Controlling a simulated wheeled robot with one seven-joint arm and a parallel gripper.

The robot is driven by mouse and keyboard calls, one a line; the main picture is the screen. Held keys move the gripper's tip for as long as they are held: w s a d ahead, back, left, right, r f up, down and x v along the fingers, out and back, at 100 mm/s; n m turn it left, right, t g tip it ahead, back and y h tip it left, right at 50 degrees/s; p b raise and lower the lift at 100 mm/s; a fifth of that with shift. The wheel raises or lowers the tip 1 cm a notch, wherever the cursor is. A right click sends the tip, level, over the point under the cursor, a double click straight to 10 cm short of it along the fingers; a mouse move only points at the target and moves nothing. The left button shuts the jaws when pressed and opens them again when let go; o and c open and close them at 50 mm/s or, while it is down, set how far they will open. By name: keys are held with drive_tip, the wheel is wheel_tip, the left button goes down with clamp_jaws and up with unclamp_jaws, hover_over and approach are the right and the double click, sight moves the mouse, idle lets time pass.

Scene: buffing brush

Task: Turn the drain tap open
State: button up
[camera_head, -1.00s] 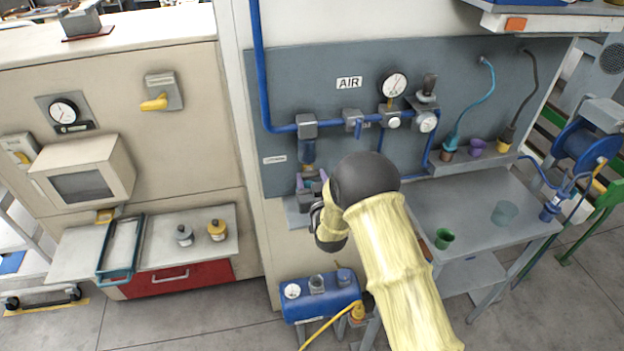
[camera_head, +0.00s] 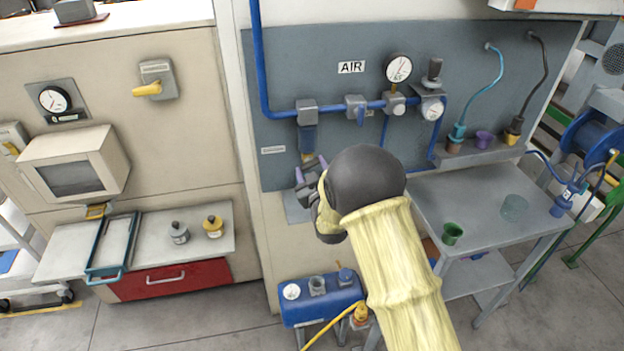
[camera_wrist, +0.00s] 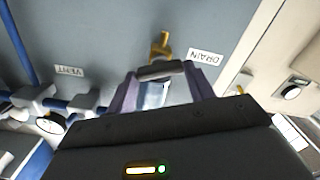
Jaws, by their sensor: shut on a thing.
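The drain tap shows in the wrist view as a brass spout (camera_wrist: 161,45) with a dark grey bar (camera_wrist: 160,71) across it, beside the upside-down DRAIN label (camera_wrist: 205,57). My gripper (camera_wrist: 160,68) has its two purple fingers on either side of the grey bar, shut on the tap. A pale blue cylinder (camera_wrist: 153,95) shows between the fingers. My wrist and arm hide part of the area.
The blue air pipe (camera_head: 345,107) with gauge (camera_head: 398,68) and valves runs above my arm on the grey panel. A blue tank (camera_head: 318,298) stands below. A grey bench (camera_head: 480,205) with cups is at the right. A beige cabinet (camera_head: 190,120) is at the left.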

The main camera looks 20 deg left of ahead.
drive_tip(key=n+b, duration=0.6)
drive_tip(key=b, duration=0.1)
drive_tip(key=shift+s+a+f+n, duration=0.1)
drive_tip(key=shift+f+n, duration=0.2)
drive_tip(key=shift+f, duration=0.05)
drive_tip(key=shift+n+b, duration=2.5)
drive_tip(key=shift+n, duration=0.7)
drive_tip(key=o, duration=1)
drive_tip(key=shift+r, duration=0.15)
drive_tip(key=b+v, duration=0.2)
drive_tip(key=v, duration=1.5)
drive_tip(key=shift+s+b, duration=0.15)
drive_tip(key=shift+b, duration=0.2)
drive_tip(key=shift+d, duration=0.3)
